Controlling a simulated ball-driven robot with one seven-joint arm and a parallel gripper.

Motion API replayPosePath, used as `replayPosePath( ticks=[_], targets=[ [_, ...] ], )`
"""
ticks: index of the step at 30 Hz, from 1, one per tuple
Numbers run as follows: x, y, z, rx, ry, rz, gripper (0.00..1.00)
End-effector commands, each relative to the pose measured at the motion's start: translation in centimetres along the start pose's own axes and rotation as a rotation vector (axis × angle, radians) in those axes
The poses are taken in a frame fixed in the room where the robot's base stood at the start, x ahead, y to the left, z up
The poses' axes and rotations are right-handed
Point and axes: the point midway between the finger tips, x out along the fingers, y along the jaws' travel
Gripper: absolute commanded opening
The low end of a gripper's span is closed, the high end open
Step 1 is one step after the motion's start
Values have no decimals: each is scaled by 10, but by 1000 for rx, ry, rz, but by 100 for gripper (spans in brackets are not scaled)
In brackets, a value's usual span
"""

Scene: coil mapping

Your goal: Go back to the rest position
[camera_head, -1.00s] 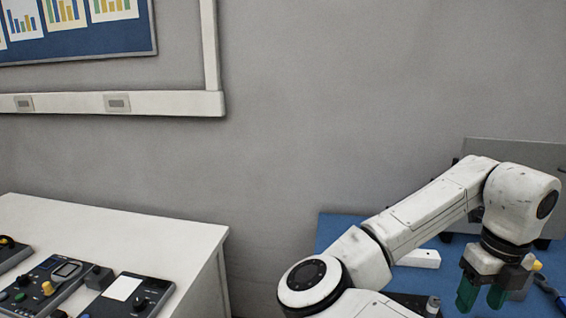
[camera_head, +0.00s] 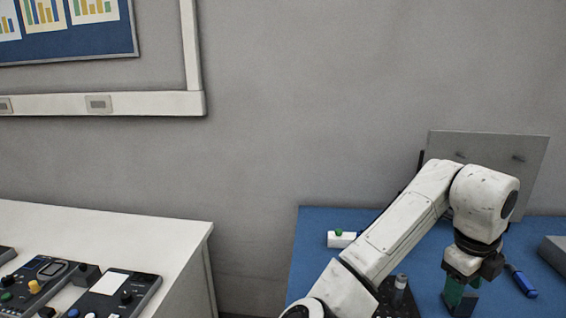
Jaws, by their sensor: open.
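My gripper (camera_head: 460,296) hangs from my white arm at the lower right, pointing down over the blue table (camera_head: 309,247). Its green fingers show low in the picture, and the tips are close to the bottom edge. I see nothing held between them. My arm bends from the bottom middle up to the right and hides part of the table.
A white table (camera_head: 130,231) with control boxes (camera_head: 112,296) is at left.

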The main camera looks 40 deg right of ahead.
Motion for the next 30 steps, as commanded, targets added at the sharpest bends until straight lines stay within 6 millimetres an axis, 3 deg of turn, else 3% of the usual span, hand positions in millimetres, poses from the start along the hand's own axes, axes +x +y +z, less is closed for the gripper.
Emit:
replayPosePath(
  ticks=[8,14,17,23,26,30],
  targets=[
    [10,-12,13,-417,4,-209,56],
    [25,-1,37,-943,38,-381,56],
    [37,16,49,-1226,61,-439,56],
    [76,71,60,-1814,96,-493,56],
    [101,108,55,-2114,94,-488,56],
    [140,166,32,-2529,54,-440,56]
  ],
)
